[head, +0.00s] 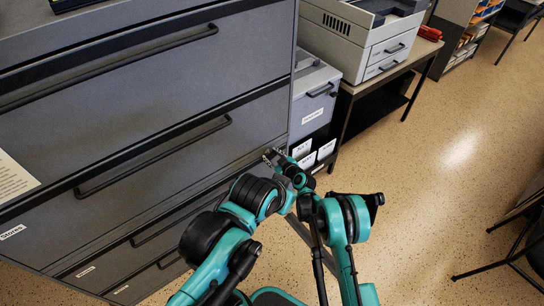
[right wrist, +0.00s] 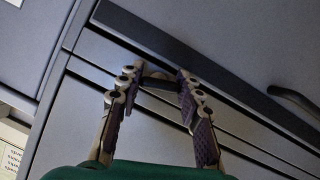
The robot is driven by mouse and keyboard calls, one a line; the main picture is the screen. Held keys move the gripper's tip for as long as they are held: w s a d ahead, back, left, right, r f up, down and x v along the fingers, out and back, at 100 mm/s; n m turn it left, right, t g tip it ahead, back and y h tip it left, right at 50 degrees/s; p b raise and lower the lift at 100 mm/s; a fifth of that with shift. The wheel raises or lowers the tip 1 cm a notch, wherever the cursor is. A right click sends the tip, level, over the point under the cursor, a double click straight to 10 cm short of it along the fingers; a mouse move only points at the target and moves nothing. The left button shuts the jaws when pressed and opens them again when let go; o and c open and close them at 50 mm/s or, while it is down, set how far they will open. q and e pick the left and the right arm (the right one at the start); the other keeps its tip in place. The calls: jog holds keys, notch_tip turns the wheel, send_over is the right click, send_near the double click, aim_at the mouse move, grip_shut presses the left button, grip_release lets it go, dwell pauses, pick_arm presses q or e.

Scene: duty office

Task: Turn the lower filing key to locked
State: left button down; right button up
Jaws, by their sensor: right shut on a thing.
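The grey filing cabinet (head: 155,120) has wide drawers with dark bar handles and fills the left of the head view. My right gripper (head: 272,157) is at the lower right part of its front. In the right wrist view, the two fingers of my right gripper (right wrist: 158,77) stand on either side of a small dark piece, which I take as the lower filing key (right wrist: 156,83). The gripper is shut on it, close to the grey drawer front. Fingers and poor light hide most of the key, so its turn cannot be read. My left gripper does not show.
A smaller grey cabinet (head: 316,92) with a label stands right of the filing cabinet. A printer (head: 365,38) sits on a table beyond it. A dark chair (head: 522,238) is at the right edge. The speckled floor (head: 430,190) between is clear.

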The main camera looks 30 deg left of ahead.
jog(key=shift+m+g+y, duration=0.3)
jog(key=shift+m+g, duration=0.4)
jog(key=shift+m, duration=0.4)
jog(key=o, duration=1.2)
jog(key=v, duration=1.2)
jog(key=shift+w, duration=0.1)
